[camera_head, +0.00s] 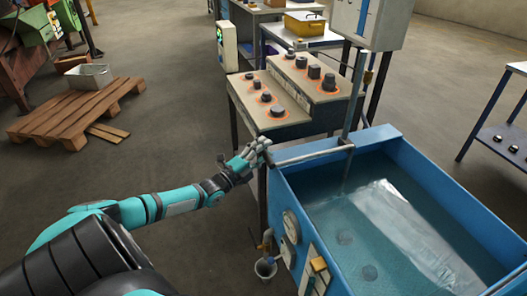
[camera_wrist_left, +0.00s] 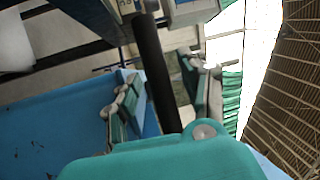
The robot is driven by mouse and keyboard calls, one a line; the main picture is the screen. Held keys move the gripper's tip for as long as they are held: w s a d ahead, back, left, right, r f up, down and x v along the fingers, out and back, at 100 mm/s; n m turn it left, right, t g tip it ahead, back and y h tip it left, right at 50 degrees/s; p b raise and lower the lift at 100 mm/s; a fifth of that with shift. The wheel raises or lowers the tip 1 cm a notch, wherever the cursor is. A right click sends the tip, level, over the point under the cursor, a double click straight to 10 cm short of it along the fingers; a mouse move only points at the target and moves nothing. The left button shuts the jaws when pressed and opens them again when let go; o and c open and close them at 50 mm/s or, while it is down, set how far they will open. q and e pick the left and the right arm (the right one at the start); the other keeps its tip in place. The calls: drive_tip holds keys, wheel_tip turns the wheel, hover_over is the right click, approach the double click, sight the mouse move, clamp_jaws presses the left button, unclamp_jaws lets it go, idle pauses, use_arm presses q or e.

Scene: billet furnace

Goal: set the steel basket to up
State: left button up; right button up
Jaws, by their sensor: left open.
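The steel basket is not clearly distinguishable; a pale, mesh-like shape (camera_head: 400,225) shows in the water of the blue tank (camera_head: 385,143), possibly the basket or a reflection. My left gripper (camera_head: 264,147) is at the bar's left end. In the left wrist view, a dark bar (camera_wrist_left: 155,75) passes between the open fingers of my left gripper (camera_wrist_left: 162,97). I cannot tell whether they touch it. My right gripper is out of view.
A sloped control console (camera_head: 290,85) with several dark knobs stands behind the tank. A wooden pallet (camera_head: 75,112) with a small metal bin (camera_head: 88,77) lies at the left. The floor between pallet and tank is clear.

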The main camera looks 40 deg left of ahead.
use_arm(q)
clamp_jaws()
idle(0.4)
wheel_tip(320, 180, up, 24)
drive_tip(key=p, duration=2.1)
drive_tip(key=shift+p, duration=0.35)
drive_tip(key=shift+w+a, duration=0.1)
drive_tip(key=shift+w, duration=0.05)
unclamp_jaws()
drive_tip(key=shift+s, duration=0.2)
drive_tip(key=shift+f, duration=0.15)
drive_tip(key=shift+f, duration=0.1)
